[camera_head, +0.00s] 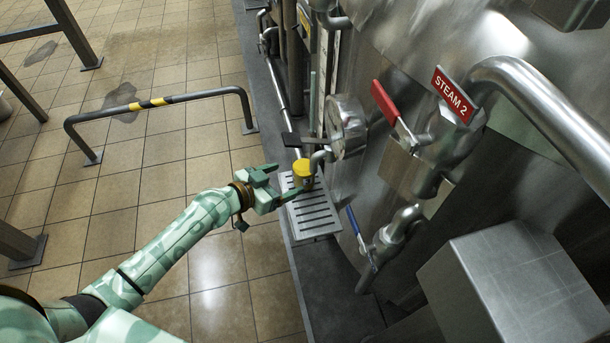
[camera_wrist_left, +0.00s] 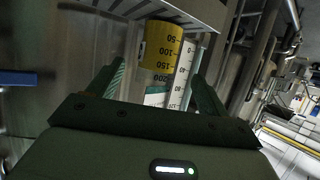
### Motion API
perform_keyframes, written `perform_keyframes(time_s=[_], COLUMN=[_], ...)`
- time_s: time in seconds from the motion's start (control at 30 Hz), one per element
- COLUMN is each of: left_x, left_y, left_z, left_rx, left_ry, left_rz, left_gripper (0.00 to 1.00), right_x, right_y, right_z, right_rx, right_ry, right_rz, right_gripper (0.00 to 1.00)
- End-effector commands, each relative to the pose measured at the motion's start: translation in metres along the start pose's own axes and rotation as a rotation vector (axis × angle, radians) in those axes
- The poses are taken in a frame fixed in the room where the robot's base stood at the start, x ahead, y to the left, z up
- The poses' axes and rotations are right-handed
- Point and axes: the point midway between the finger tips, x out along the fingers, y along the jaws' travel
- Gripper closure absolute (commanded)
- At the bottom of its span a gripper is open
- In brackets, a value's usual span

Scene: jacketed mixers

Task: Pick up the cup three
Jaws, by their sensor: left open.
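A yellow cup (camera_head: 302,171) stands by the slotted metal drip tray (camera_head: 312,214), under a small bent spout. My left gripper (camera_head: 272,187) is open beside it, with its fingers reaching towards the cup. In the left wrist view the cup (camera_wrist_left: 163,48) shows a printed scale and sits between the two open fingers (camera_wrist_left: 160,85), towards their far ends. Whether the fingers touch it cannot be told. A white scale strip (camera_wrist_left: 182,75) also shows between the fingers. I cannot read a number three on the cup. My right gripper is not in view.
A red-handled valve (camera_head: 392,108) with a STEAM 2 sign (camera_head: 454,94) and a blue-handled valve (camera_head: 362,238) are to the right. A round metal fitting (camera_head: 346,126) stands behind the cup. A striped floor rail (camera_head: 160,102) is at the left, with open tiled floor around it.

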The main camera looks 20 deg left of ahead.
Motion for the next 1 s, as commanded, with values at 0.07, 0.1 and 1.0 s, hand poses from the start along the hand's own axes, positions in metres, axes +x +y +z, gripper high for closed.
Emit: perform_keyframes(time_s=[0.07, 0.1, 1.0], left_x=[0.016, 0.021, 0.081], left_y=[0.000, 0.000, 0.002], left_z=[0.003, 0.003, 0.006], left_rx=[-0.004, -0.002, -0.001], left_ry=[0.000, -0.001, -0.001], left_rz=[-0.001, -0.001, 0.000], left_gripper=[0.22, 0.22, 0.63], right_x=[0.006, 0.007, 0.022], right_y=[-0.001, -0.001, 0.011], right_z=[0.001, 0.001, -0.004], right_rx=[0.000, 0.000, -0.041], right_ry=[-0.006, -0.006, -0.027], right_rz=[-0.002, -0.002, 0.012], right_gripper=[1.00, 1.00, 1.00])
